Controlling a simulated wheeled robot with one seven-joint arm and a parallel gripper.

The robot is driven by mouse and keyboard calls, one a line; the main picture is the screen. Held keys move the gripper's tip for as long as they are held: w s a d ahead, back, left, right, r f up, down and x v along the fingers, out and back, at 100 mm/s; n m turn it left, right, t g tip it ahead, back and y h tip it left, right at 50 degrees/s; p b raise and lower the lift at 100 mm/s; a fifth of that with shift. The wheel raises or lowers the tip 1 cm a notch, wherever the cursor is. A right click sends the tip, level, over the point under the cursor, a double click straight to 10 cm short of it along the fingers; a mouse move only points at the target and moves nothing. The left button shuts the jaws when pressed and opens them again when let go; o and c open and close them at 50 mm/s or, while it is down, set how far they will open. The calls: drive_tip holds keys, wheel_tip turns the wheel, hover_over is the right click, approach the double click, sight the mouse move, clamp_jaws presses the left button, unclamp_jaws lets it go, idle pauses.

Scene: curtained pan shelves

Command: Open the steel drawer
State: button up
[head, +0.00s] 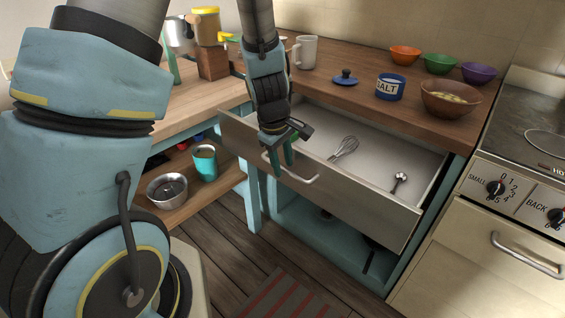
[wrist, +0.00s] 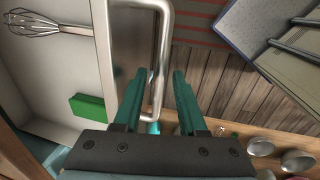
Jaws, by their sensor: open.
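The steel drawer (head: 350,190) is pulled out from under the wooden counter, its inside in view. A whisk (head: 345,148) and a small metal utensil (head: 399,182) lie in it. My gripper (head: 281,158) points down at the left end of the drawer's metal handle (head: 304,180). In the wrist view my gripper (wrist: 160,90) has its two teal fingers apart, with the handle (wrist: 164,45) showing between them. I cannot tell whether either finger touches it. The wrist view also shows the whisk (wrist: 45,24) and a green block (wrist: 92,106) inside the drawer.
The counter holds a white mug (head: 306,52), a salt tin (head: 390,87), a wooden bowl (head: 450,98) and several coloured bowls. A stove (head: 515,190) stands at right. A striped rug (head: 285,298) lies on the open floor before the drawer.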

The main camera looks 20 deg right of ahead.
drive_tip(key=shift+o, duration=0.3)
drive_tip(key=shift+r, duration=0.1)
drive_tip(key=shift+r, duration=0.35)
wheel_tip(320, 180, up, 10)
drive_tip(key=s+a+p, duration=0.1)
drive_tip(key=shift+a+f+p, duration=0.15)
drive_tip(key=shift+a+p, duration=0.25)
drive_tip(key=a+r+m+y, duration=0.1)
drive_tip(key=a+m, duration=0.6)
drive_tip(key=a, duration=1.7)
drive_tip(key=shift+s+r+t+y, duration=0.3)
drive_tip(key=shift+s+r+y, duration=0.15)
drive_tip(key=shift+r, duration=0.45)
